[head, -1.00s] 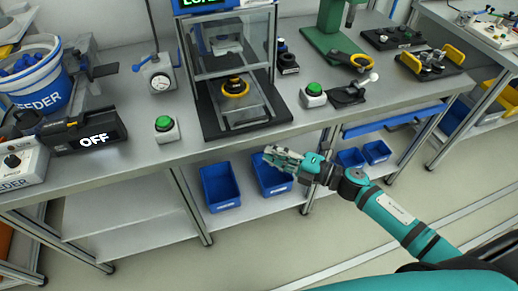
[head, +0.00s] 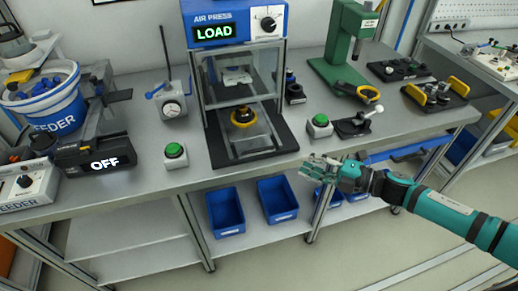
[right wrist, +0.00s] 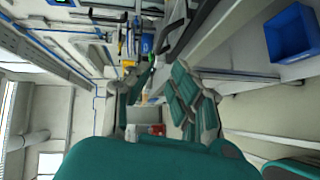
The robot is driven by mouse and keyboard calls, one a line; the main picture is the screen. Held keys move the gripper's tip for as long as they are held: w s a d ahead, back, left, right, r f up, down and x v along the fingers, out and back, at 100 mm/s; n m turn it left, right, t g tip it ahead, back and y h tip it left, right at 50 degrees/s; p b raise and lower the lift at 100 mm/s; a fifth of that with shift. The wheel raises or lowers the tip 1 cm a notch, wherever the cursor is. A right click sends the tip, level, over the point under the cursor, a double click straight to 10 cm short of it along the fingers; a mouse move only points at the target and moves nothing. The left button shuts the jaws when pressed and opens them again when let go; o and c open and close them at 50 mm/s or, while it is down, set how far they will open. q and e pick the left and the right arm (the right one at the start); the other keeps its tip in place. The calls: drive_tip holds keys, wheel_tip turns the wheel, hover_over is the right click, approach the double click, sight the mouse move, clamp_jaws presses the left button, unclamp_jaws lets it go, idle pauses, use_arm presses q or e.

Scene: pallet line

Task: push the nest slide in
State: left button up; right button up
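The air press (head: 232,22) stands on the bench, its display reading LOAD. The nest slide (head: 248,143) is a grey plate low at the front of the press. It carries a round dark nest with a yellow ring (head: 243,117), which sits forward of the press's upper tooling (head: 237,76). My right gripper (head: 318,168) is to the right of and nearer than the slide, by the bench's front edge, apart from the slide. Its fingers stand apart in the right wrist view (right wrist: 155,95), with nothing seen between them. My left gripper is out of view.
Green buttons stand left (head: 174,151) and right (head: 320,121) of the press. A black fixture with a lever (head: 352,127) is right of the press. Blue bins (head: 225,212) sit on the lower shelf. A feeder with a blue bucket (head: 50,105) is at the left.

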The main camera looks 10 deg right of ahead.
sight(261, 151)
drive_tip(key=p+x, duration=0.3)
drive_tip(key=x, duration=1.2)
drive_tip(key=shift+w+a, duration=0.15)
drive_tip(key=shift+w, duration=0.05)
clamp_jaws()
